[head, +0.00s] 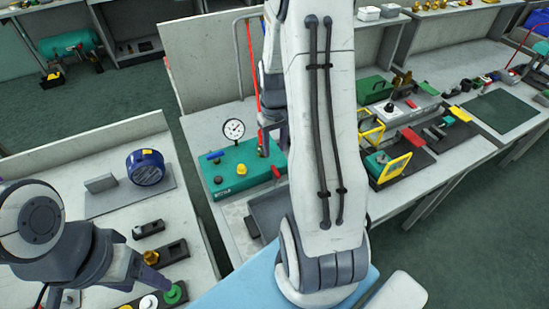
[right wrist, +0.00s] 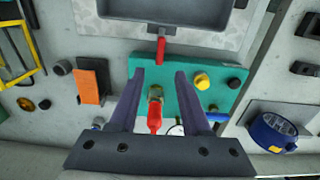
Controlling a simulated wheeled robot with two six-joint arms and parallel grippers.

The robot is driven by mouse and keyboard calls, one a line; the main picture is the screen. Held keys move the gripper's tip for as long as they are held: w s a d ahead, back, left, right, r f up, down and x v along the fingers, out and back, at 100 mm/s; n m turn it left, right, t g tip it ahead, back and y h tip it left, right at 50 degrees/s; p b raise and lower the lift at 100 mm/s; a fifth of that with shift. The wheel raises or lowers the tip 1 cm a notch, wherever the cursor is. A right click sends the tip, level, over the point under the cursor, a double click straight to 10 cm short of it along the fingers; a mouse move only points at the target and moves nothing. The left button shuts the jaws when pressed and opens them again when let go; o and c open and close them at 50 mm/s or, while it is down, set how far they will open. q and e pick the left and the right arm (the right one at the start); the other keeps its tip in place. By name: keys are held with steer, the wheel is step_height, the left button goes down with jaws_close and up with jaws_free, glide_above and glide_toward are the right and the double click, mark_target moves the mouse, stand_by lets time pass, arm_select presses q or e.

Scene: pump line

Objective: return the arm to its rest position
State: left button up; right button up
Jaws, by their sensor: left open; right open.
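My right arm crosses the middle of the head view. The lever rises from the pump box, which also shows here (right wrist: 218,75). The long red lever (head: 253,75) and a dial gauge (head: 234,130) stand up in the head view. My left gripper (head: 128,272) is open at lower left, above the left bench, its tips unclear.
A blue round motor (head: 147,167) sits on the left bench, with small dark blocks (head: 150,228) nearer. A grey tray (head: 268,212) lies in front of the pump box. Yellow-framed parts (head: 394,167) and a green case (head: 374,90) crowd the right bench. A dark green mat (head: 500,110) lies bare.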

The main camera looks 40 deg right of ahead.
steer(key=shift+r, duration=0.95)
steer(key=s+a+r+n, duration=0.2)
steer(key=a+r+n, duration=0.1)
steer(key=a, duration=0.8)
steer(key=s+a+r+n, duration=0.2)
steer(key=a+r, duration=0.2)
steer(key=a, duration=0.7)
steer(key=s+a+r+n+y, duration=0.1)
steer(key=s+a+n, duration=0.3)
steer(key=s+a, duration=0.5)
steer(key=s+r, duration=0.1)
steer(key=s, duration=0.3)
steer(key=shift+s+r+n, duration=0.15)
steer(key=shift+r+n, duration=0.05)
steer(key=shift+n, duration=0.2)
